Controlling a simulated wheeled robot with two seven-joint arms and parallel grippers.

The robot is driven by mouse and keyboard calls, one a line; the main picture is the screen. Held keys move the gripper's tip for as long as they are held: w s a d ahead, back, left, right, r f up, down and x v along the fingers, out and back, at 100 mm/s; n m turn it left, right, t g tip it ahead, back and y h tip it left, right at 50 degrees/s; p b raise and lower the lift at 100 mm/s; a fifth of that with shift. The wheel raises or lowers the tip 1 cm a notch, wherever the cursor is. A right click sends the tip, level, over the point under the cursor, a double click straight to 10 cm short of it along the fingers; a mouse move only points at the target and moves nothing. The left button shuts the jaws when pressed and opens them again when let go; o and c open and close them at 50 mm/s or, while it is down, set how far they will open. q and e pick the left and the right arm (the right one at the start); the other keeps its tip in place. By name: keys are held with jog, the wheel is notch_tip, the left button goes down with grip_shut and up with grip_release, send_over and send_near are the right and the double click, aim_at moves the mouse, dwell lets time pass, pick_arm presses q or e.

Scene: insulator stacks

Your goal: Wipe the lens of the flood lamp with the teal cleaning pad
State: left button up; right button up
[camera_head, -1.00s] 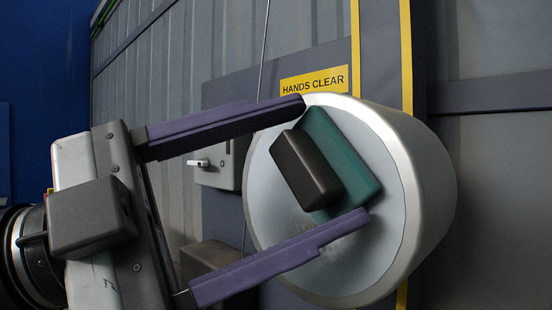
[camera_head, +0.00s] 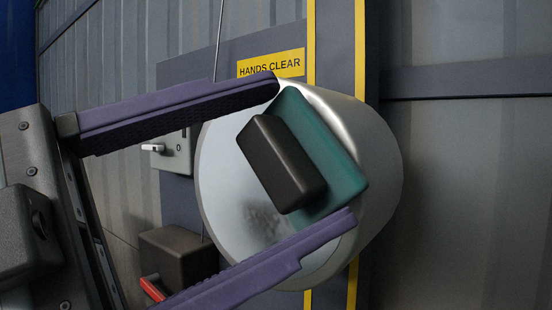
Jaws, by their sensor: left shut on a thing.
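The flood lamp (camera_head: 385,190) is a large silver drum with a pale round lens (camera_head: 225,170) facing left and toward me. A dark, blurry smudge (camera_head: 262,216) shows low on the lens, left of the pad. The teal cleaning pad (camera_head: 325,160), with a dark block (camera_head: 285,165) on its near side, is in front of the upper right of the lens. My left gripper (camera_head: 315,147) has its purple fingers at the pad's two ends and is shut on it. I cannot tell whether the pad touches the lens. My right gripper is not in view.
A yellow "HANDS CLEAR" sign (camera_head: 271,63) is above the lamp on a grey panel with yellow stripes. A light box with a white switch (camera_head: 153,148) is left of the lamp. A dark box with a red lever (camera_head: 153,288) is below it. Corrugated wall lies behind.

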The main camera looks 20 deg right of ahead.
pick_arm(q)
jog(key=shift+s+a, duration=0.75)
jog(key=shift+a, duration=0.2)
jog(key=shift+s+a, duration=0.7)
jog(key=shift+a, duration=0.25)
jog(key=shift+s+a+b, duration=0.35)
jog(key=shift+s+a, duration=0.1)
jog(key=shift+a, duration=0.15)
jog(key=shift+s+a+b, duration=0.35)
jog(key=shift+s+a, duration=0.05)
jog(key=shift+a, duration=0.2)
